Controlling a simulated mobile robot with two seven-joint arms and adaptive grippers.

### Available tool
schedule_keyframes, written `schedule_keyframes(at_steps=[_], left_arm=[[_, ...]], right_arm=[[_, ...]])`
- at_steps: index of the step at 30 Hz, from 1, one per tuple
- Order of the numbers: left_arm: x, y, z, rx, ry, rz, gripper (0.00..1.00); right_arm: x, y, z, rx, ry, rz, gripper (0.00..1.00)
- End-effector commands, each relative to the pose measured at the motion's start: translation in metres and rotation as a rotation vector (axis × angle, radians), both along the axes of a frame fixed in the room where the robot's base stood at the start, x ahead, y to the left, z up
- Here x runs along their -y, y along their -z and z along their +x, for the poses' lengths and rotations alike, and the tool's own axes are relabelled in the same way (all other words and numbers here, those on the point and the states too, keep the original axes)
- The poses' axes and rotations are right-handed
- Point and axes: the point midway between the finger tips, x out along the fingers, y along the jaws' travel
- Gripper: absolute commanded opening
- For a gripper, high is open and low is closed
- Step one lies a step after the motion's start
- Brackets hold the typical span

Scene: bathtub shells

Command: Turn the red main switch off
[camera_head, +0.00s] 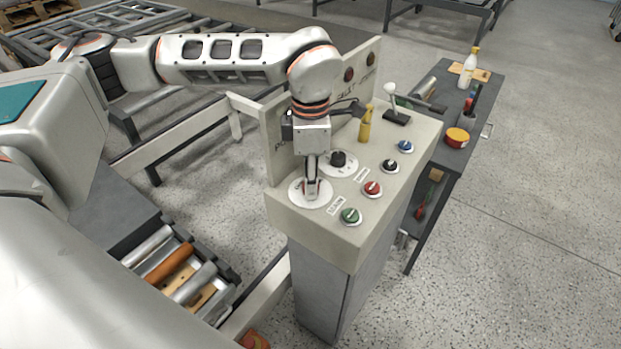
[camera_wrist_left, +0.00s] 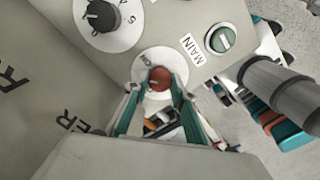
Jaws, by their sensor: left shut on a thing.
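The red main switch (camera_wrist_left: 159,79) is a round red knob on a white disc, beside a "MAIN" label in the left wrist view. In the head view, its white disc (camera_head: 299,193) shows at the near left corner of the control panel, and the gripper hides most of the knob. My left gripper (camera_head: 312,196) points down at the switch. In the left wrist view its two teal-padded fingers (camera_wrist_left: 158,95) stand on either side of the red knob, closed on it. My right gripper is not in view.
A black selector knob (camera_head: 338,159) sits just behind the switch. Green (camera_head: 350,216), red (camera_head: 372,188), black and blue (camera_head: 405,146) buttons lie to the right. A joystick (camera_head: 392,100) and a yellow upright item (camera_head: 365,125) stand farther back. A roller conveyor lies left.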

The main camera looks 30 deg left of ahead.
Motion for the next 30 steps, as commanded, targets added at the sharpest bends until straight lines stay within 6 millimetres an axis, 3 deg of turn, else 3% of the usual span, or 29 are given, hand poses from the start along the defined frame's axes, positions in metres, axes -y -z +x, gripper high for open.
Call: schedule_keyframes(at_steps=[18, 30], left_arm=[[0.000, 0.000, 0.000, 0.000, -0.574, 0.000, 0.03], [0.000, -0.001, 0.000, 0.000, -0.828, 0.000, 0.03]], right_arm=[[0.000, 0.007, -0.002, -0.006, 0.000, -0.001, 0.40], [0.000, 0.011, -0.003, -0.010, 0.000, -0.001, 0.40]])
